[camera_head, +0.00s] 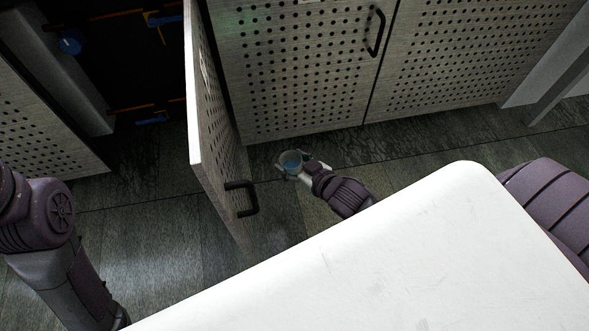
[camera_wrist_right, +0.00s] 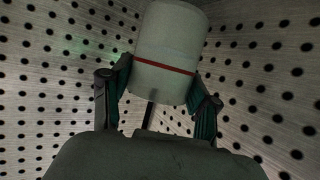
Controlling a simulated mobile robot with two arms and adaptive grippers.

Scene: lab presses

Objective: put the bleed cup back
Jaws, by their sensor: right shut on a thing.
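The bleed cup is a pale cup (camera_wrist_right: 168,50) with a red line around it in the right wrist view. It also shows in the head view as a small cup with a bluish inside (camera_head: 291,160). My right gripper (camera_wrist_right: 158,85) is shut on it, one finger on each side. In the head view my right gripper (camera_head: 297,168) holds the cup near the open perforated door, in front of the closed panels. My left arm shows at the left edge of the head view, but its gripper is out of the picture.
An open perforated door (camera_head: 217,130) with a black handle (camera_head: 241,198) stands left of the cup. Left of it is a dark open cabinet with a blue round part (camera_head: 70,43). Closed perforated panels (camera_head: 300,70) stand behind. A white surface (camera_head: 420,250) fills the lower right.

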